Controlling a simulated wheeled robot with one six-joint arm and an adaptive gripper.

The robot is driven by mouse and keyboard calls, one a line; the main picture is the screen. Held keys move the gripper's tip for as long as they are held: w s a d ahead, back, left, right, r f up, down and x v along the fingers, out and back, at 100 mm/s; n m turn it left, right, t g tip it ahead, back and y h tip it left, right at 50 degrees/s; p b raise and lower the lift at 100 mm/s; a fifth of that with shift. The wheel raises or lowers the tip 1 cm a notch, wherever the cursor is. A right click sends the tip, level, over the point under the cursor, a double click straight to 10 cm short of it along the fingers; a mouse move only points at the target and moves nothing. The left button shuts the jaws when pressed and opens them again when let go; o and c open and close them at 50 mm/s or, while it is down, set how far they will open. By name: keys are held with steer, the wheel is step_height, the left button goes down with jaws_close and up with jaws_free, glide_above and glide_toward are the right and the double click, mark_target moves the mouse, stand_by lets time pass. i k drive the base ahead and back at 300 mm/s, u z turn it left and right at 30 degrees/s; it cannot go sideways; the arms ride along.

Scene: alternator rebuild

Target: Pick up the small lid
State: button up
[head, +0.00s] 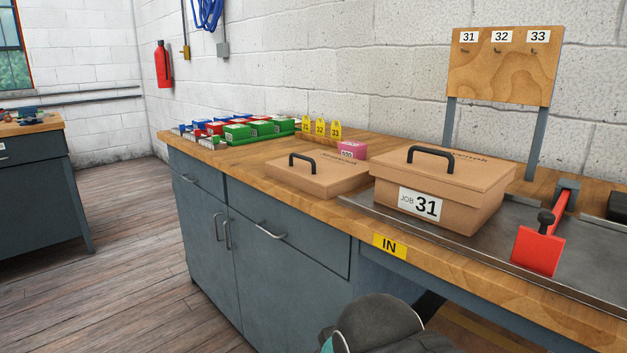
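A flat brown lid (318,177) with a black arched handle lies on the wooden bench, left of a bigger brown box (440,193) marked JOB 31. It is the smaller of two lids in view. The bigger box is closed by its own lid (445,166), also with a black handle. Printing on the small lid's top is too faint to read. My gripper is not in view; only a rounded grey part of my arm shows at the bottom edge.
Behind the small lid stand a pink block (352,150) and yellow number tags (320,128). Coloured bins (250,129) fill the bench's far left. A red stop (537,251) stands on the metal strip at right. A board (504,66) on posts rises behind. Bare wood lies left of the lid.

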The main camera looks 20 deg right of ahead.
mark_target(325, 175)
steer(key=z, duration=0.65)
steer(key=k, duration=0.5)
steer(key=u, duration=0.15)
